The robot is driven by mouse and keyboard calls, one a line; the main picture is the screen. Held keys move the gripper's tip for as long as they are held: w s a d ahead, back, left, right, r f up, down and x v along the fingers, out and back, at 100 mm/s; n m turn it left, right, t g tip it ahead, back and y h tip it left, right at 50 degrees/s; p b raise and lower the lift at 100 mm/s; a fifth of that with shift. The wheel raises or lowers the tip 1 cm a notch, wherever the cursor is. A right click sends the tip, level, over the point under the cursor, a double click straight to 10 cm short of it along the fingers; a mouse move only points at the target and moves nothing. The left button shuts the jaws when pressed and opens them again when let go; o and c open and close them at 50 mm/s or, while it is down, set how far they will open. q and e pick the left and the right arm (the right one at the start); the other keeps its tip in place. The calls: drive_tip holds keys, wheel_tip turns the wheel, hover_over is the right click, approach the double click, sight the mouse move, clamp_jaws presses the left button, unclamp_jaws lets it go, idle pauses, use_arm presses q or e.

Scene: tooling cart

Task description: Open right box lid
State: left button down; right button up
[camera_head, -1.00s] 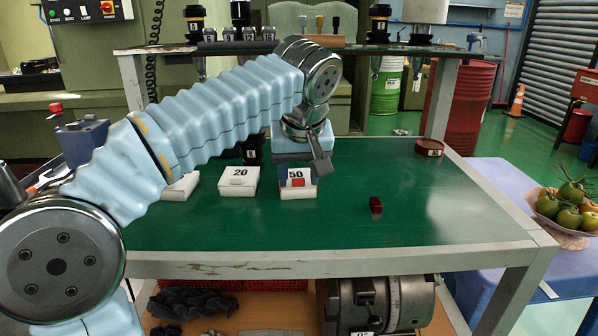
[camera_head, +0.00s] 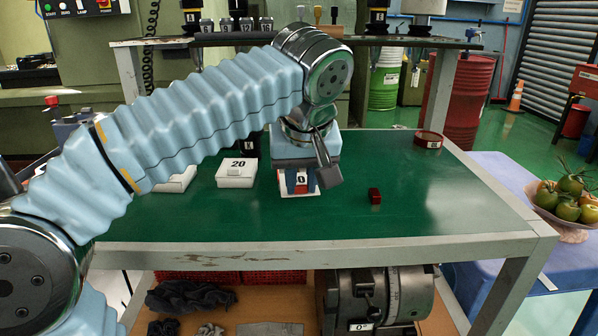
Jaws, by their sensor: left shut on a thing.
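The right box (camera_head: 300,193) is small and white and sits on the green tabletop. My left gripper (camera_head: 300,182) comes down over it from above, its dark fingers on either side of the box's lid (camera_head: 300,178). It is shut on the lid; part of the "50" label shows between the fingers. A small red patch shows just below the label; I cannot tell what it is. How far the lid is raised is hidden by the gripper. My right gripper is not in view.
A white box marked 20 (camera_head: 237,173) stands left of the right box, and another white box (camera_head: 178,180) is partly behind my left arm. The tabletop's right side is mostly clear.

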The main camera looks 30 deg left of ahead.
use_arm(q)
drive_tip(key=c, duration=0.9)
unclamp_jaws()
drive_tip(key=p+v, duration=0.1)
drive_tip(key=v, duration=1.1)
